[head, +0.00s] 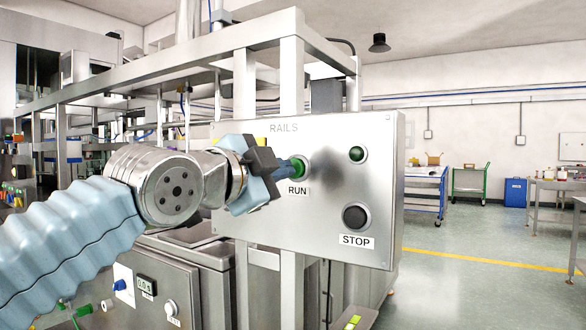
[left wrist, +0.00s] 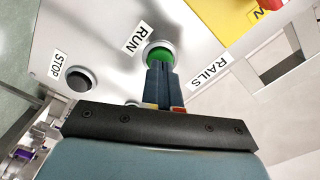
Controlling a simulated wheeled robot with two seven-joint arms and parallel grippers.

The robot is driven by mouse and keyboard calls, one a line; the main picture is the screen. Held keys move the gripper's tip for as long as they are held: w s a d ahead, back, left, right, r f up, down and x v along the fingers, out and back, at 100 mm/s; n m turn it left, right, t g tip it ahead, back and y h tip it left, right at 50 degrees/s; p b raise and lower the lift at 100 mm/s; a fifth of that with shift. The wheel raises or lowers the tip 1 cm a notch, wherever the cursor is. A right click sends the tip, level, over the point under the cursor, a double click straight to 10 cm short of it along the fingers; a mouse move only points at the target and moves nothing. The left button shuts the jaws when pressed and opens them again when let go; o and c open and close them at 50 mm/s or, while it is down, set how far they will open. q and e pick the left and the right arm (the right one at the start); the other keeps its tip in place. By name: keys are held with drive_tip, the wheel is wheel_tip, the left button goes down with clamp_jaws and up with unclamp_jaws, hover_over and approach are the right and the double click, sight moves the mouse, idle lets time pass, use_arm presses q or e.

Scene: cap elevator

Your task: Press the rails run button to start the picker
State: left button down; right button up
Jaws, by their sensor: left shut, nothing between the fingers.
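The RAILS panel (head: 330,225) is a grey metal box facing me. Its green RUN button (head: 301,166) sits at the upper left, above the RUN label. My left gripper (head: 297,166) is shut and empty, its fingertips at the RUN button and covering part of it. In the left wrist view the closed fingers (left wrist: 160,75) point straight at the green RUN button (left wrist: 159,55) and overlap its lower edge. I cannot tell whether they touch it or whether it is pushed in. My right gripper is in neither view.
The black STOP button (head: 355,217) is at the panel's lower right, and a small green lamp (head: 357,154) is above it. Metal frame posts stand behind the panel. A lower control box (head: 160,290) is below my left arm. Open floor (head: 470,245) lies to the right.

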use_arm(q)
drive_tip(key=shift+p+x, duration=0.55)
drive_tip(key=shift+x, duration=0.3)
idle(1.1)
drive_tip(key=shift+s+a, duration=0.1)
drive_tip(key=shift+b+v, duration=1.05)
drive_tip(key=shift+v, duration=1.55)
